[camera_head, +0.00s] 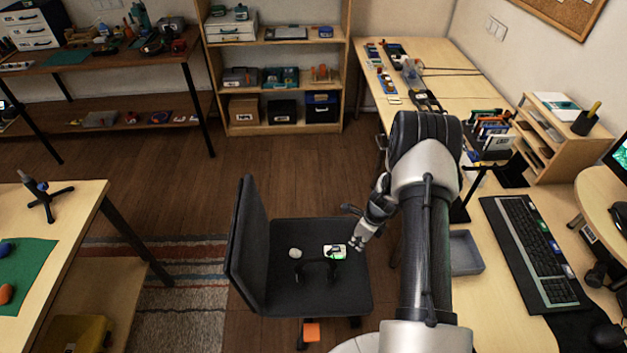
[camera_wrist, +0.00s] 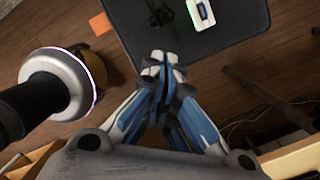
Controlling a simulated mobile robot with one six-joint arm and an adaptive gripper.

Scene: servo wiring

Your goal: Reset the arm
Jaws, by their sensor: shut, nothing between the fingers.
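My arm reaches forward over the right side of the floor in the head view, with the elbow high and the forearm bent back down. My gripper (camera_head: 362,236) hangs above the right edge of a black chair seat. In the wrist view my gripper (camera_wrist: 162,58) is shut with its fingertips together and nothing between them. The chair (camera_head: 285,295) carries a small white and green device (camera_head: 335,252), a pale round piece (camera_head: 295,253) and a dark looped part (camera_head: 315,270). The white device also shows in the wrist view (camera_wrist: 201,14), beyond the fingertips.
A desk on the right holds a keyboard (camera_head: 535,250), a grey tray (camera_head: 465,254) and a wooden organizer (camera_head: 560,135). A table with a green mat (camera_head: 25,270) stands at the left. Shelves (camera_head: 275,65) stand at the back. Open wooden floor lies between them.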

